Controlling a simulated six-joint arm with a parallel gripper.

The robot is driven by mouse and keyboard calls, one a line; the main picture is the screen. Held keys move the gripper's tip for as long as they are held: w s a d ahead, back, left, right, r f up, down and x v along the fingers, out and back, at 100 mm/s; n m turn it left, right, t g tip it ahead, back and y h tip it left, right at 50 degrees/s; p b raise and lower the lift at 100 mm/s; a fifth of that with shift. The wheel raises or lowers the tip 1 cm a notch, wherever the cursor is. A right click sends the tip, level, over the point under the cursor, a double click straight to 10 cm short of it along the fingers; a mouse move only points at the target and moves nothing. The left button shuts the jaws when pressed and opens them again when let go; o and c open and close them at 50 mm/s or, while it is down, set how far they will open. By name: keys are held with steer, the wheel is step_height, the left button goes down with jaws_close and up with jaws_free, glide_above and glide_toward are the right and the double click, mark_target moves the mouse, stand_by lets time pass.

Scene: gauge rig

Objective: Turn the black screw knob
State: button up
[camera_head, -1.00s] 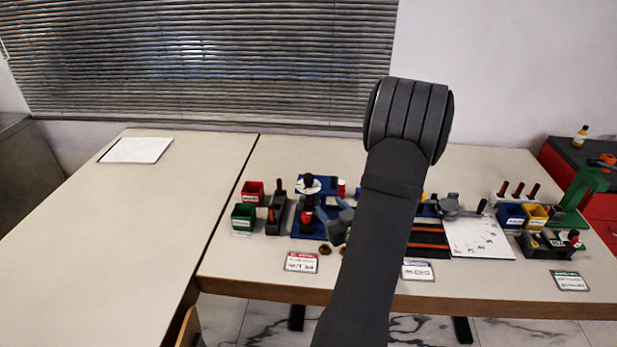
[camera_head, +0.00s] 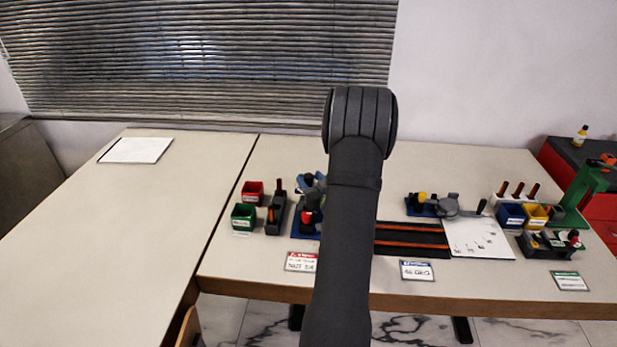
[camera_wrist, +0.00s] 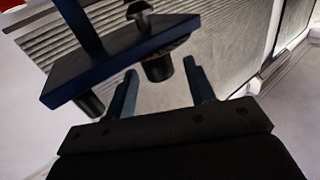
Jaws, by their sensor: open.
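In the wrist view a dark blue plate (camera_wrist: 100,68) of the rig crosses the upper left. A black round knob (camera_wrist: 158,68) sits at its underside, and a black mushroom-shaped piece (camera_wrist: 140,10) stands above it; I cannot tell for sure which is the screw knob. My gripper (camera_wrist: 160,82) is open, with its two blue-grey fingers pointing toward the lower knob, which shows in the gap between them; contact cannot be told. In the head view the blue rig (camera_head: 306,229) is partly hidden behind my arm, and my gripper is hidden there.
Red (camera_head: 252,192) and green (camera_head: 243,217) bins stand left of the rig. A dark tray with orange strips (camera_head: 412,240) and a white sheet (camera_head: 478,240) lie to the right. The left table is mostly clear, with a white sheet (camera_head: 135,150) at its back.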

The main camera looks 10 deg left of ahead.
steer(key=shift+x, duration=1.1)
steer(key=c, duration=1)
steer(key=shift+o, duration=0.2)
steer(key=shift+m+t+h, duration=0.6)
steer(key=shift+h, duration=0.4)
steer(key=o, duration=1)
steer(key=shift+c, duration=0.2)
